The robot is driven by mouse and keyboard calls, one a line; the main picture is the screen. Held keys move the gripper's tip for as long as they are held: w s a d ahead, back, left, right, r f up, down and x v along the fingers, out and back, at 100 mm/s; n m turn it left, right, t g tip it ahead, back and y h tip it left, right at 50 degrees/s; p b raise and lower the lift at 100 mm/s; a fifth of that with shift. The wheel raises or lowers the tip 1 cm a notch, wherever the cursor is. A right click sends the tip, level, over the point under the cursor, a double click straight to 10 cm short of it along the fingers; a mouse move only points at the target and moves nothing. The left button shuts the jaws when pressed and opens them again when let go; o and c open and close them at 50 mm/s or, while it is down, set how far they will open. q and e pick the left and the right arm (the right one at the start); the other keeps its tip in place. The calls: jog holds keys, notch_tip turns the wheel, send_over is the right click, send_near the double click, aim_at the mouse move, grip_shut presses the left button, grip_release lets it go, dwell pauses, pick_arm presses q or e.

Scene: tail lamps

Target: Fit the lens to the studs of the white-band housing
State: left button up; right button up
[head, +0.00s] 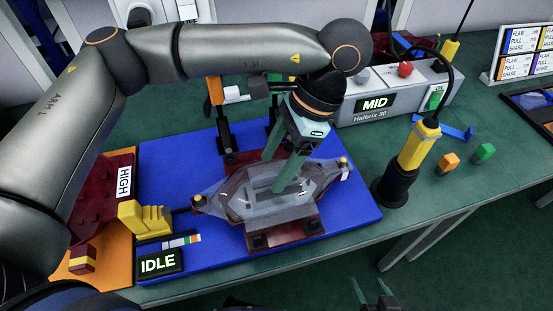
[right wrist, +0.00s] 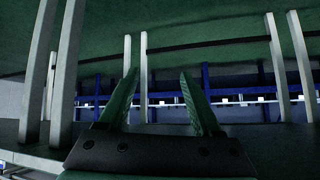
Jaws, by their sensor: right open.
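The clear lens (head: 232,205) is over a dark red housing (head: 283,235) on the blue mat, in the middle of the head view. A small white band (head: 346,173) shows at the right end, near a yellow tip. My left gripper (head: 272,176) reaches down from above with both green fingers at the lens's raised middle. Whether they are shut on it is unclear. Whether the lens touches the housing or sits on its studs cannot be told. My right gripper (head: 371,296) is at the bottom edge, off the table; in the right wrist view (right wrist: 160,95) it is open and empty.
The blue mat (head: 185,165) carries clamps and an IDLE sign (head: 158,262). Left is an orange mat with a dark red HIGH block (head: 105,190). A yellow-black tool (head: 410,155) stands right, near the grey MID unit (head: 395,100).

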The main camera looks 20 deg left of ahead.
pick_arm(q)
jog(key=shift+o, duration=0.3)
jog(key=shift+w+d+r, duration=0.1)
jog(key=shift+d+r, duration=0.05)
jog(key=shift+r, duration=0.3)
jog(key=p+v, duration=0.3)
jog(key=v, duration=0.8)
jog(key=shift+r+p, duration=0.3)
pick_arm(e)
notch_tip(320, 180, up, 4)
jog(key=shift+s+f, duration=0.15)
jog(key=shift+f, duration=0.05)
pick_arm(q)
jog(key=shift+d, duration=0.1)
pick_arm(e)
jog(key=shift+d, duration=0.1)
